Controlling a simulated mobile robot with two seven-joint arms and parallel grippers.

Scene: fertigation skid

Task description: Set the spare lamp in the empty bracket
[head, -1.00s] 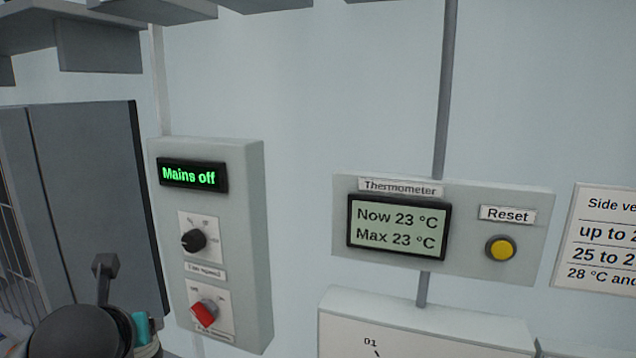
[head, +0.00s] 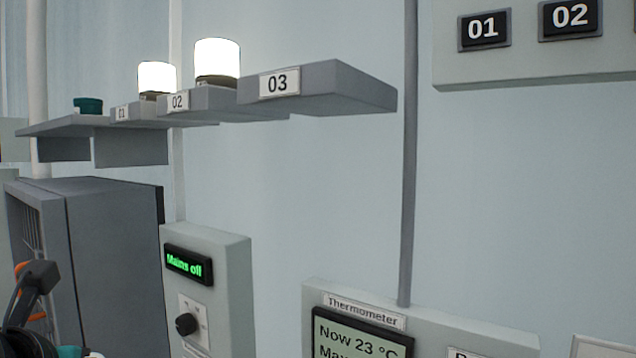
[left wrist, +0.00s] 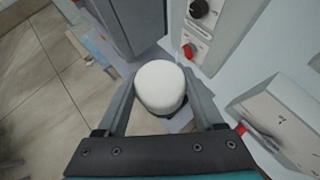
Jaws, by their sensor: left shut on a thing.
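The spare lamp (left wrist: 160,90), with a white rounded body and a dark base, is held between the fingers of my left gripper (left wrist: 158,82) in the left wrist view. The gripper is shut on it. In the head view, bracket 03 (head: 335,92) is an empty grey ledge on the wall. To its left, bracket 02 (head: 205,101) carries a lit white lamp (head: 217,62), and bracket 01 (head: 119,114) carries another lit lamp (head: 157,76). My right gripper is in neither view.
Below the brackets is a control box (head: 237,290) reading "Mains off". A thermometer panel (head: 450,335) is at lower right, and a vertical pipe (head: 409,180) runs right of bracket 03. A grey cabinet (head: 110,260) stands at left. A panel with buttons 01 and 02 (head: 540,65) is at upper right.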

